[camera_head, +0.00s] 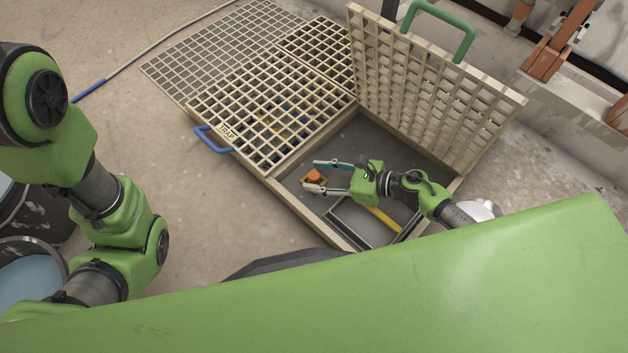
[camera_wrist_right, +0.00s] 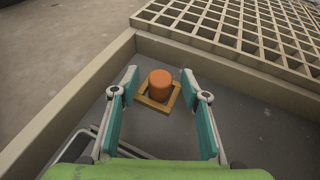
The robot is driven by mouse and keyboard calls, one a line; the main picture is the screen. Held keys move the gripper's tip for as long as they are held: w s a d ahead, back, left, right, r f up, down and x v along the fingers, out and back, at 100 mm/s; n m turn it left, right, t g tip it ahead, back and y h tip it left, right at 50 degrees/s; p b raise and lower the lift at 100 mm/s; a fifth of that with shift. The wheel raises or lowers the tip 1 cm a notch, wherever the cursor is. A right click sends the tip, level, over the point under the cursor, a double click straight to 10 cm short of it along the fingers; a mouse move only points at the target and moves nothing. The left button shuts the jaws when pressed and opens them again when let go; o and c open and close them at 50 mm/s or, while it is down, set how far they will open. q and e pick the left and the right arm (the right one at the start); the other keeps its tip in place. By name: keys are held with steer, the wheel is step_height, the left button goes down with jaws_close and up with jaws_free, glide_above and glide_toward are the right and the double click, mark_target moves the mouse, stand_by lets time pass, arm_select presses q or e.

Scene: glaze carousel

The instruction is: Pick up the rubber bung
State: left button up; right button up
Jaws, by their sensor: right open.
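The rubber bung is an orange, short cylinder (camera_wrist_right: 160,85) standing in a small square yellow-brown frame (camera_wrist_right: 146,104) on the grey pit floor. In the head view the bung (camera_head: 316,175) shows at the left end of my right gripper (camera_head: 309,175). That gripper is open, its two teal-padded fingers apart. In the right wrist view the bung lies ahead of and between the fingers of the gripper (camera_wrist_right: 161,95), with no contact visible. My left arm shows at the left of the head view, but I cannot make out its gripper.
The pit has a beige rim (camera_head: 308,212) close around my right gripper. A grating lid with a green handle (camera_head: 438,25) stands raised behind it. A closed grating with a blue handle (camera_head: 212,139) lies left. A dark tray (camera_head: 352,223) and a yellow bar (camera_head: 384,219) lie near the arm.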

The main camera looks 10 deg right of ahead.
jaws_close()
steer(key=shift+r, duration=0.1)
